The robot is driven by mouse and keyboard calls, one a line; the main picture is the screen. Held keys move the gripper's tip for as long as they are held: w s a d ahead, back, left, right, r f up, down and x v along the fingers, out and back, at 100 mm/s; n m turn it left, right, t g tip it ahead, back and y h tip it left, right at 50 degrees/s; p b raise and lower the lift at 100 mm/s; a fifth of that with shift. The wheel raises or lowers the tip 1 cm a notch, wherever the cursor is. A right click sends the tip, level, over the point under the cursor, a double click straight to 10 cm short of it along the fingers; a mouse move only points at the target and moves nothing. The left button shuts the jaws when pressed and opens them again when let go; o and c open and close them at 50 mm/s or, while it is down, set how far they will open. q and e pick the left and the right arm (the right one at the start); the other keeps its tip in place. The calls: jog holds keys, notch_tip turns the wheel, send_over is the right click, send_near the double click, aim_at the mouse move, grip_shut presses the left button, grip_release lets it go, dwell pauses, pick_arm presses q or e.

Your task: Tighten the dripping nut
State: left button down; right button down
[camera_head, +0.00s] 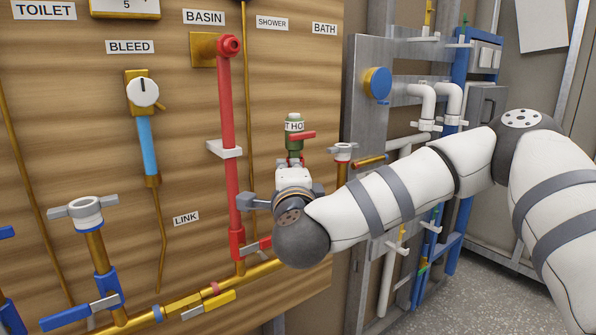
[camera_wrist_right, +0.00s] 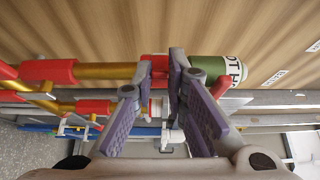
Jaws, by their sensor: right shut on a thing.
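My right gripper (camera_head: 290,178) is at the wooden panel, just below a green valve (camera_head: 294,142) with a white label and a red lever (camera_head: 303,135). In the right wrist view, its purple-grey fingertips (camera_wrist_right: 159,68) are closed around a small red nut (camera_wrist_right: 158,63). The nut sits in line between a gold pipe (camera_wrist_right: 105,71) and the green valve body (camera_wrist_right: 208,69). No drip can be made out. My left gripper is out of view.
A red vertical pipe (camera_head: 227,110) stands just left of the gripper. A grey frame with white pipes (camera_head: 422,105) stands right, behind my arm.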

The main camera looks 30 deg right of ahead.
jog(key=shift+w+a+r+m+g+h, duration=0.1)
jog(key=shift+w+a+m+g+h, duration=0.25)
jog(key=shift+m+g+h, duration=0.75)
jog(key=shift+w+a+m+g+h, duration=0.15)
jog(key=shift+w+m+g+h, duration=0.3)
jog(key=shift+m+g+h, duration=0.6)
jog(key=shift+w+a+r+m+g+h, duration=0.1)
jog(key=shift+w+a+m+g+h, duration=0.25)
jog(key=shift+m+g+h, duration=0.7)
jog(key=shift+d, duration=0.15)
jog(key=c, duration=1.8)
grip_release()
jog(key=shift+w, duration=0.1)
jog(key=shift+o, duration=1)
jog(key=shift+f, duration=0.1)
jog(key=v, duration=1.2)
jog(key=shift+f, duration=0.3)
